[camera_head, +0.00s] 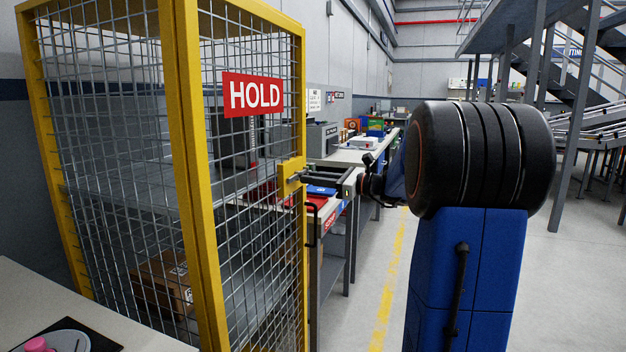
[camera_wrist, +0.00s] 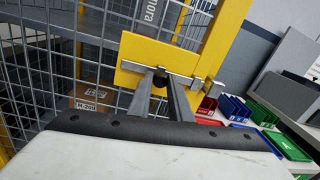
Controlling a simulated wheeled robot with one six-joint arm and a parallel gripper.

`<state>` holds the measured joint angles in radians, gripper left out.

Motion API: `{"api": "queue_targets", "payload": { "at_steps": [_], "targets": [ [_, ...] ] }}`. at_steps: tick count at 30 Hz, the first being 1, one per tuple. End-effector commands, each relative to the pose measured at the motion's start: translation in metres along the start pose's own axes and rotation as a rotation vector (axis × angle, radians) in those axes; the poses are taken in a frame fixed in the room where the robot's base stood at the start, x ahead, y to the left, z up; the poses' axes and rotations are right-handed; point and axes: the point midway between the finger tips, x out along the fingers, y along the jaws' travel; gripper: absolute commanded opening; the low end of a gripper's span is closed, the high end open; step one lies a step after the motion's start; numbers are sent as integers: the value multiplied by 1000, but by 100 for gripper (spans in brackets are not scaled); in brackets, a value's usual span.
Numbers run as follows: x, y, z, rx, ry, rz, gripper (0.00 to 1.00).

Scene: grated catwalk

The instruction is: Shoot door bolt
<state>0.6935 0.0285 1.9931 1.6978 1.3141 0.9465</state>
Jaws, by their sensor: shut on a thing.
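The door bolt is a silver rod (camera_wrist: 184,77) on a yellow plate (camera_wrist: 143,49) fixed to the mesh cage door. A small dark knob stands out from the rod. In the wrist view my gripper (camera_wrist: 160,79) has its two grey fingers shut on this knob, one on each side. The rod runs across the plate, and its right end shows by a small metal bracket (camera_wrist: 203,86) near the yellow post. I cannot tell how far the rod sits in a keeper. In the head view the yellow plate (camera_head: 290,174) is at the cage's right edge, with my gripper (camera_head: 304,177) reaching it from the right.
The yellow-framed cage (camera_head: 186,150) bears a red HOLD sign (camera_head: 253,94) and holds a cardboard box (camera_head: 160,283). A dark door handle (camera_head: 312,225) hangs below the bolt. A long workbench (camera_head: 347,157) with bins stands behind. Open floor (camera_head: 385,285) lies to the right.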

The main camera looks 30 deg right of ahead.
Motion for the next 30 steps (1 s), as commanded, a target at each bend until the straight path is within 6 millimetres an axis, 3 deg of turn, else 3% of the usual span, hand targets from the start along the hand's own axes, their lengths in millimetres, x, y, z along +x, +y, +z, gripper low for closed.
{"api": "queue_targets", "payload": {
  "at_steps": [12, 20, 21, 23, 30],
  "targets": [
    [3, -39, -5, -1, -2, 0, 0],
    [3, -41, -5, -1, -2, -4, 0],
    [3, -41, -5, -1, -2, -5, 23],
    [3, -41, -5, -1, -1, -4, 37],
    [3, -40, -6, -1, -1, -2, 37]
  ]
}}
